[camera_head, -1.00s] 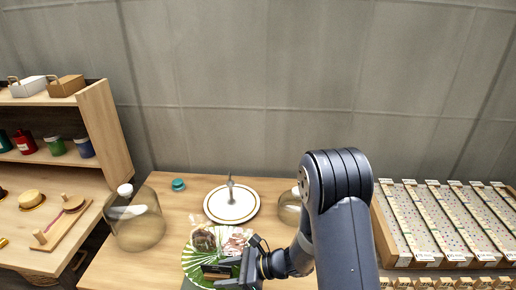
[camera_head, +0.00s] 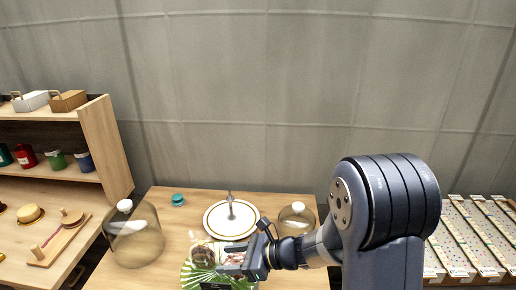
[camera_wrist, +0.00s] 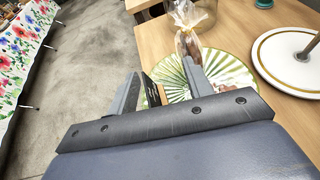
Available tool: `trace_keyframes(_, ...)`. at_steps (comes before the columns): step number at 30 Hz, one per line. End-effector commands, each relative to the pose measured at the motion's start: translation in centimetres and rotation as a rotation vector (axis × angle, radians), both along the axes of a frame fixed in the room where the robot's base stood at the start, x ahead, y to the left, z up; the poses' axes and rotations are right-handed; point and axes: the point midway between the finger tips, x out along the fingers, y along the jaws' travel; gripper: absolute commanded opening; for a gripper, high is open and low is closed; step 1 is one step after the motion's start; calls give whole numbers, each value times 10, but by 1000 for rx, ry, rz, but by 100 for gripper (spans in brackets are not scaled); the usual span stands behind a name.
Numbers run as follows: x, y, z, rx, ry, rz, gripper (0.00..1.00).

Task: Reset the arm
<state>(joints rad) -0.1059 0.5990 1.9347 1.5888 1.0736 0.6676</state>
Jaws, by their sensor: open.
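My gripper (camera_head: 228,261) is over the front part of the wooden table (camera_head: 178,238), beside a green and white striped plate (camera_head: 190,275). In the wrist view my gripper (camera_wrist: 155,88) has its two fingers apart, with the striped plate (camera_wrist: 232,68) beyond and partly behind the right finger. A clear wrapped bag (camera_wrist: 187,38) stands on that plate, and a small dark card (camera_wrist: 151,90) shows between the fingers. I cannot tell whether the fingers touch the card. My arm (camera_head: 385,215) comes in from the right.
A white gold-rimmed stand plate (camera_head: 231,219) with a central post is behind my gripper. Glass domes stand at left (camera_head: 134,234) and right (camera_head: 297,218). A teal lid (camera_head: 178,199) lies at the back. Shelves (camera_head: 104,150) stand left, slanted trays (camera_head: 470,240) right.

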Motion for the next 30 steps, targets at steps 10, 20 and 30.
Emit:
trace_keyframes(10, 49, -51, 9, 0, -2, -318, 48)
trace_keyframes(20, 79, -109, 13, -1, -1, -598, 48)
trace_keyframes(30, 95, -175, 13, -1, 0, -872, 48)
